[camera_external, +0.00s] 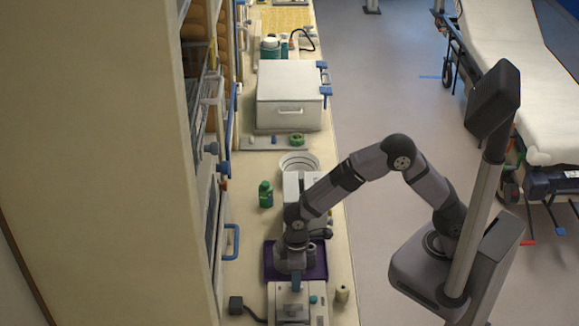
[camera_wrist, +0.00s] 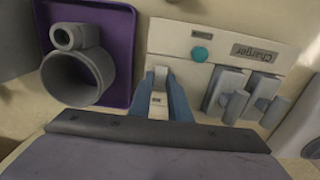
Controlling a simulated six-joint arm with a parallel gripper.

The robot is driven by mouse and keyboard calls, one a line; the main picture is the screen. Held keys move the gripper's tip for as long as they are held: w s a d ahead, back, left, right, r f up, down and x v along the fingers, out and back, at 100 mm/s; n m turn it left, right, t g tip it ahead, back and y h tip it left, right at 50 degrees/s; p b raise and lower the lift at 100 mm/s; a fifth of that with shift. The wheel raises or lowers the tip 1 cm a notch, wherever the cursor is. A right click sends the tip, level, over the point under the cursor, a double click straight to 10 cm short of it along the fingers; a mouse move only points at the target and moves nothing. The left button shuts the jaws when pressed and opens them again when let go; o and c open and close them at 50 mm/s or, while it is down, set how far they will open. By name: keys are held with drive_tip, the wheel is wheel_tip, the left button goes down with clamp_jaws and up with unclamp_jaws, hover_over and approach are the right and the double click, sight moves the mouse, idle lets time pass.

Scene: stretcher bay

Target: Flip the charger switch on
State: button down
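The charger is a pale box (camera_external: 318,314) at the bottom of the external view. It also fills the upper middle of the wrist view (camera_wrist: 180,38), with a "Charger" label upside down, a teal round button (camera_wrist: 199,54) and grey upright parts (camera_wrist: 236,103) to the right. My gripper (camera_wrist: 159,76) points down over the charger's left part, and its blue-grey fingers stand apart. A small pale-grey piece (camera_wrist: 159,98), probably the switch, shows between them. I cannot tell whether the fingers touch it. In the external view my gripper (camera_external: 296,286) is low over the charger.
A purple tray (camera_wrist: 122,50) with a grey cup-like part (camera_wrist: 75,78) lies left of the charger. A green bottle (camera_external: 266,194), a white bowl (camera_external: 300,160) and a white case (camera_external: 289,95) stand farther along the counter. A small roll (camera_external: 342,294) is right of the charger.

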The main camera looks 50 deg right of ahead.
drive_tip(key=shift+r, duration=0.1)
drive_tip(key=shift+w+a+r+g+h+p, duration=0.15)
drive_tip(key=shift+g+h+p, duration=0.25)
drive_tip(key=shift+p, duration=0.6)
drive_tip(key=shift+w+a+f+g+h+p, duration=0.15)
drive_tip(key=shift+g+h+p, duration=0.25)
drive_tip(key=shift+p, duration=0.4)
drive_tip(key=shift+f, duration=0.1)
drive_tip(key=c, duration=1.6)
unclamp_jaws()
drive_tip(key=shift+c, duration=0.2)
wheel_tip(320, 180, up, 7)
drive_tip(key=w+a+b, duration=0.1)
drive_tip(key=b, duration=0.2)
